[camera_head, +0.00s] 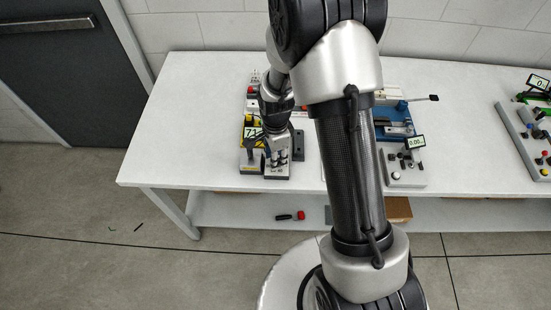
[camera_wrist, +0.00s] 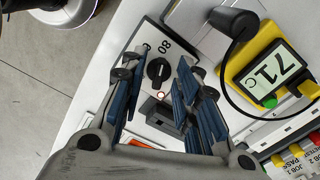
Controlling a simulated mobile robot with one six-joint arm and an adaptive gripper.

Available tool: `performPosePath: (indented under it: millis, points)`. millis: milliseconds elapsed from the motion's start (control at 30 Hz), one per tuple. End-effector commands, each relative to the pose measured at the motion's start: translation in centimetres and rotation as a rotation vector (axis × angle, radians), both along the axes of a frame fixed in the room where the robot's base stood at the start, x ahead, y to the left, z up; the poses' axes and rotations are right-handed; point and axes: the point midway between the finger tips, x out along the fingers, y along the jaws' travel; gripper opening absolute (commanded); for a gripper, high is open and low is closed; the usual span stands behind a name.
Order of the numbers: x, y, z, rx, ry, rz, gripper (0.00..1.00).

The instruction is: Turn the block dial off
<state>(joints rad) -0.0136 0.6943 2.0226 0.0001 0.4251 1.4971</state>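The block dial (camera_wrist: 158,71) is a round black knob on a light grey panel marked "0" and "80", seen in the wrist view. My gripper (camera_wrist: 157,84) is open, with its blue-padded fingers on either side of the dial and gaps to it in the picture. I cannot tell whether the fingertips are level with the knob. In the head view my gripper (camera_head: 276,156) is over the small grey block unit (camera_head: 277,173) and hides the dial.
A yellow meter (camera_wrist: 267,71) reading about 71 C stands right of the panel, with a black-handled probe (camera_wrist: 234,21) and cable close by. Coloured switches (camera_wrist: 300,150) are at the lower right. The white bench (camera_head: 200,120) is clear to the left.

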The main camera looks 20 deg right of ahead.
Motion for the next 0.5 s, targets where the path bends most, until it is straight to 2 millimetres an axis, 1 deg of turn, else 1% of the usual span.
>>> performPosePath:
  millis: [33, 100, 367, 500]
  points:
    - [-0.01, 0.0, -0.42, 0.0, 0.001, 0.0, 0.29]
    - [0.02, 0.0, -0.64, 0.0, 0.0, 0.0, 0.29]
    - [0.03, 0.0, -0.7, 0.0, -0.001, 0.0, 0.29]
    - [0.02, 0.0, -0.7, 0.0, -0.001, 0.0, 0.21]
